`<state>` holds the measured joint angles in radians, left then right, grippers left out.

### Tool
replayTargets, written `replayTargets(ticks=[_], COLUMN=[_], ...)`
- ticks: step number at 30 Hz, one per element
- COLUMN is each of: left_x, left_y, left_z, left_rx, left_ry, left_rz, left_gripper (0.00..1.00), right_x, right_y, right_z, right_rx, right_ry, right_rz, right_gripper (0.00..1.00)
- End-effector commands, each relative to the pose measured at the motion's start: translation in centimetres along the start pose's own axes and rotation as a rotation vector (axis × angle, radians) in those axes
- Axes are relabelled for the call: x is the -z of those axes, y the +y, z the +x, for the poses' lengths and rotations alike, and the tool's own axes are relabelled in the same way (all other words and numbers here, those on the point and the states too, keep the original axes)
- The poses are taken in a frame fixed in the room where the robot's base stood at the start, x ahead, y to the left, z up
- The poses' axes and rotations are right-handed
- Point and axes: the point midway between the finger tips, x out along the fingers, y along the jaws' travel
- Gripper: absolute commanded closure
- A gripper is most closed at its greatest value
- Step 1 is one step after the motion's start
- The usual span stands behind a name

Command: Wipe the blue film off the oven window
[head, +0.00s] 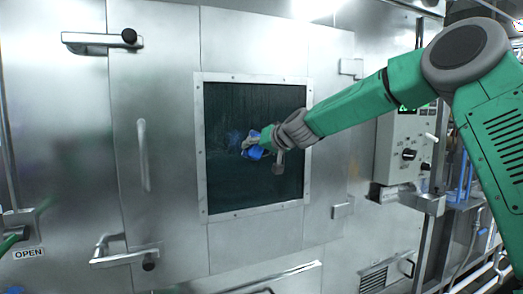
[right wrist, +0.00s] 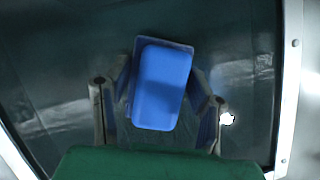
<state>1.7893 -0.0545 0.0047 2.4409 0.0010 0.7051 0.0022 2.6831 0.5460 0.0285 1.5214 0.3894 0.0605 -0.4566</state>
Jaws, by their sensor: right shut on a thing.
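The oven window (head: 225,180) is a dark pane in a pale riveted frame (head: 253,79) on the steel door. A faint blue film (head: 234,137) shows on the glass just left of my right gripper. My right gripper (head: 257,144) is in front of the middle of the pane, shut on a blue block-shaped wiper (head: 255,153). The right wrist view shows the blue wiper (right wrist: 160,88) between the two fingers, over the dark glass. I cannot tell whether it touches the pane. The gripper hides part of the glass. My left gripper is not in view.
The door has a vertical handle (head: 143,155) and latches at upper left (head: 100,40) and lower left (head: 125,256). A control box (head: 405,150) with knobs stands right of the door, below my right arm. The pane left of the gripper is clear of obstacles.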

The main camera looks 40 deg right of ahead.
Motion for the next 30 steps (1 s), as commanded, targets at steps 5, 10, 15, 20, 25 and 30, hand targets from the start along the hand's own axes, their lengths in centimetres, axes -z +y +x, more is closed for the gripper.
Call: replayTargets(ticks=[5, 10, 15, 20, 25, 30], left_x=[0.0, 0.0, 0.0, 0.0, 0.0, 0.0], left_y=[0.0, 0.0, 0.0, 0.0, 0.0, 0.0], left_z=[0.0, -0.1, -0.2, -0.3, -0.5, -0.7], left_rx=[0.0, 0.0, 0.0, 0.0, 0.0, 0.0], left_ry=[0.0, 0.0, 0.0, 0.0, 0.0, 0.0], left_rz=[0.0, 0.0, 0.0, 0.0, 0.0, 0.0], left_gripper=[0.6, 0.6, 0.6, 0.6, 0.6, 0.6], right_x=[-0.3, -0.9, -1.4, -1.5, -2.0, -2.5], right_y=[-0.8, -2.2, -3.3, -3.7, -4.9, -6.3], right_z=[0.1, 0.4, 0.5, 0.6, 0.8, 1.0], right_rx=[0.0, 0.0, 0.0, 0.001, 0.001, 0.001], right_ry=[0.001, 0.0, 0.001, 0.001, 0.0, 0.0], right_rz=[-0.001, -0.002, -0.001, 0.0, -0.001, -0.002], right_gripper=[0.74, 0.74, 0.74, 0.74, 0.74, 0.74])
